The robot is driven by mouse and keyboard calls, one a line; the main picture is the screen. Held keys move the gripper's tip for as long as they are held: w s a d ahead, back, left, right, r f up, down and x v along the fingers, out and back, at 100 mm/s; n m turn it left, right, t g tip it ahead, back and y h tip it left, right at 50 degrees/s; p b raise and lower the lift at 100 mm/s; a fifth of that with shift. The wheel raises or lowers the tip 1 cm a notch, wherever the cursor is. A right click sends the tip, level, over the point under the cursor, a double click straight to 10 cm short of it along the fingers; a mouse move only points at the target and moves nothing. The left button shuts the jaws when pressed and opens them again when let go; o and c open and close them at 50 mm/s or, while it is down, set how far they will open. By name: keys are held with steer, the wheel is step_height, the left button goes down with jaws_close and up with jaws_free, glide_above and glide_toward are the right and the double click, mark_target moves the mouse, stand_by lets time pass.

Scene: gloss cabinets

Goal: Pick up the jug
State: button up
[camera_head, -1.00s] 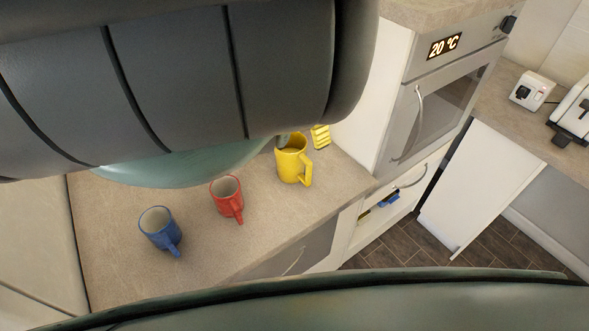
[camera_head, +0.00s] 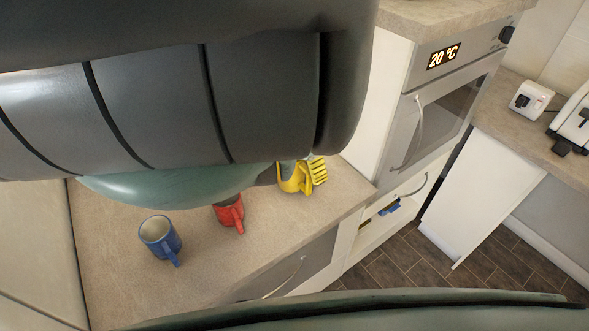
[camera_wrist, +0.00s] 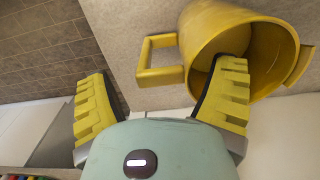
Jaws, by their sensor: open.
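The yellow jug (camera_head: 290,183) stands upright on the counter, partly covered by my arm and gripper in the head view. In the wrist view the jug (camera_wrist: 268,35) fills the upper right, with its mouth towards the camera and its square handle (camera_wrist: 160,76) pointing left. My gripper (camera_wrist: 165,70) is open and empty. Its yellow ridged fingers are spread either side of the handle. The right finger overlaps the jug's mouth; I cannot tell whether its tip is inside. In the head view a finger (camera_head: 316,170) overlaps the jug's right side.
A red mug (camera_head: 230,215) stands left of the jug, partly hidden by my arm. A blue mug (camera_head: 160,238) stands further left on the counter (camera_head: 110,265). A tall oven cabinet (camera_head: 395,130) rises close on the jug's right. The counter's front edge is near.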

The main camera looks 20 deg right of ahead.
steer(key=shift+f, duration=1)
steer(key=shift+c, duration=0.2)
steer(key=c, duration=1.2)
